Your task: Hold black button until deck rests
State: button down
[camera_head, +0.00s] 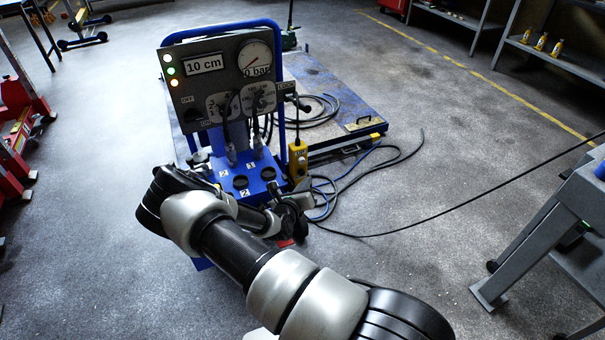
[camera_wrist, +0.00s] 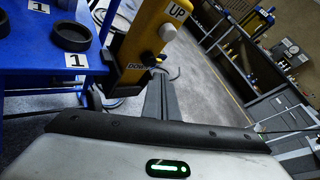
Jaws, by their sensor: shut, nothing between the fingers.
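The yellow pendant (camera_head: 298,160) hangs at the right side of the blue control cart. In the wrist view the pendant (camera_wrist: 148,40) is tilted, with an UP label, a pale button and, below it by the DOWN label, a dark button (camera_wrist: 149,58). My gripper (camera_head: 301,192) is just below the pendant; its shut, empty fingers (camera_wrist: 160,78) point toward the lower end of the pendant. I cannot tell whether the fingertips touch the button. The blue lift deck (camera_head: 322,84) lies low behind the cart. The panel display (camera_head: 204,64) reads 10 cm.
A gauge (camera_head: 255,58) on the panel shows about 0 bar. Black rings (camera_wrist: 71,36) sit on the cart's numbered blue shelf. Hoses and a cable (camera_head: 385,160) run over the floor to the right. A grey bench (camera_head: 570,205) stands at right; open floor lies between.

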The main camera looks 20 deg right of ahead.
jog(key=s+p, duration=0.2)
jog(key=s, duration=0.2)
jog(key=shift+s+d+p, duration=0.1)
jog(key=shift+s+p, duration=0.2)
jog(key=shift+p, duration=0.05)
dwell(1.4)
